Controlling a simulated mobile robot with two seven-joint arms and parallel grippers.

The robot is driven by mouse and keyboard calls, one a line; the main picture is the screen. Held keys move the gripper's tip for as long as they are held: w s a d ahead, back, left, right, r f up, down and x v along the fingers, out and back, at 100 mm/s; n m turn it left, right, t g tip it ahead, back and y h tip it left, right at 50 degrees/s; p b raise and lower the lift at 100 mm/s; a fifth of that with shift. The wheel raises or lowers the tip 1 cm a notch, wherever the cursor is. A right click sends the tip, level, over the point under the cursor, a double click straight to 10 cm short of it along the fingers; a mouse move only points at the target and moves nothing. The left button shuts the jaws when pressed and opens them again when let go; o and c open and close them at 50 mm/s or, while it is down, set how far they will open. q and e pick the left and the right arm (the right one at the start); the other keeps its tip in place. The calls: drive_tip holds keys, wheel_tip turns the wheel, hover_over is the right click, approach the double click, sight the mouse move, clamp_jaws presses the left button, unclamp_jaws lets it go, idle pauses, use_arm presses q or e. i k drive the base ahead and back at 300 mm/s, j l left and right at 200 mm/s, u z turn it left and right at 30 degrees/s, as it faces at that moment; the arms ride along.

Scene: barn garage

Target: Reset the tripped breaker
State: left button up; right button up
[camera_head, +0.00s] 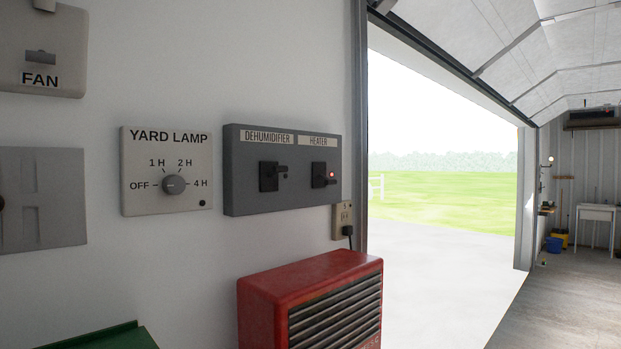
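A dark grey breaker box (231,172) is on the white wall, in the middle left of the head view. It carries two black switches, labelled DEHUMIDIFIER and HEATER. The dehumidifier switch (269,177) has its lever pointing right, with a small dark, unlit dot beside it. Exact lever positions are too small to tell. Neither of my grippers is in view.
A YARD LAMP dial (174,184) is left of the box, with a FAN switch plate (41,55) and a grey panel (45,200) farther left. A red heater (262,300) stands below, near an outlet (343,218). The open doorway (440,250) is at right.

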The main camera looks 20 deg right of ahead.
sight(328, 181)
drive_tip(key=i+l+u, duration=0.15)
drive_tip(key=l, duration=1.15)
drive_tip(key=l+u, duration=0.1)
drive_tip(key=l, duration=1.2)
